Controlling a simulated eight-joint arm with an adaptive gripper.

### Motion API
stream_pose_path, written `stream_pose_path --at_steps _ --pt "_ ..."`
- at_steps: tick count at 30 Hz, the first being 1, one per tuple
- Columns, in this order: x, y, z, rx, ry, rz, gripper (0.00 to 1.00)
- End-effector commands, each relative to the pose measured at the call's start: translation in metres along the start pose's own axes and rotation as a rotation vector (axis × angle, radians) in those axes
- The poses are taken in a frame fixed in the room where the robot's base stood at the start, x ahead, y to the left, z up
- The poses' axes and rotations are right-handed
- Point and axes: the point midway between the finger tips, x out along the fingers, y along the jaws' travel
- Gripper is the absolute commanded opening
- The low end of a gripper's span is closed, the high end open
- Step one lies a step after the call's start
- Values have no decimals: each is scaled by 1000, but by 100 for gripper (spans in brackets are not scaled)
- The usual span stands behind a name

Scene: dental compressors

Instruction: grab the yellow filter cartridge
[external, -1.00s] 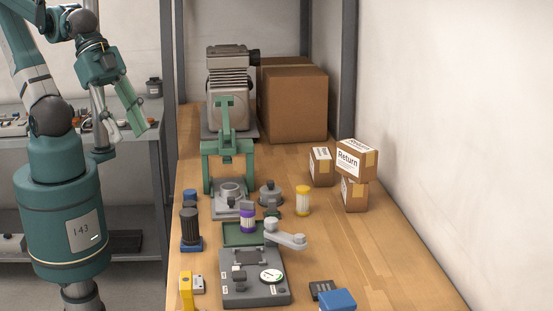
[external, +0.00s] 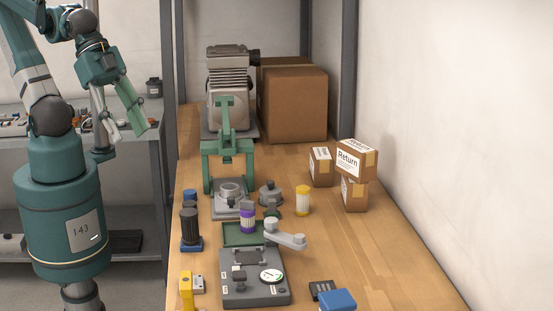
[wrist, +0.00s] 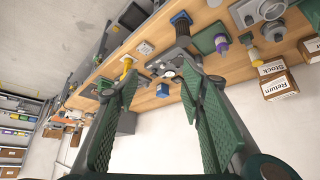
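The yellow filter cartridge (external: 303,200), white-sided with a yellow cap, stands upright on the wooden bench, right of a grey round fitting. It also shows at the upper right of the wrist view (wrist: 251,50). My gripper (external: 127,133) is off to the left of the bench, raised in the air, well away from the cartridge. In the wrist view its two green padded fingers (wrist: 161,78) stand wide apart with nothing between them.
A purple cartridge (external: 248,220) stands near the green press frame (external: 228,150). A grey gauge unit (external: 255,284) and grey lever arm (external: 287,236) lie nearer the front. Return boxes (external: 356,160) stand behind right.

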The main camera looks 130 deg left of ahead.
Motion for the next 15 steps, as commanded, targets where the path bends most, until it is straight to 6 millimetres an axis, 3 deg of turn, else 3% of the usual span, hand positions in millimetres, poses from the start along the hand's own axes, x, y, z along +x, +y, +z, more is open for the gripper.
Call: stream_pose_path --at_steps 8,15 --pt "2 -7 -12 41 -18 -9 40" --pt "10 -24 -33 137 -61 -24 40"
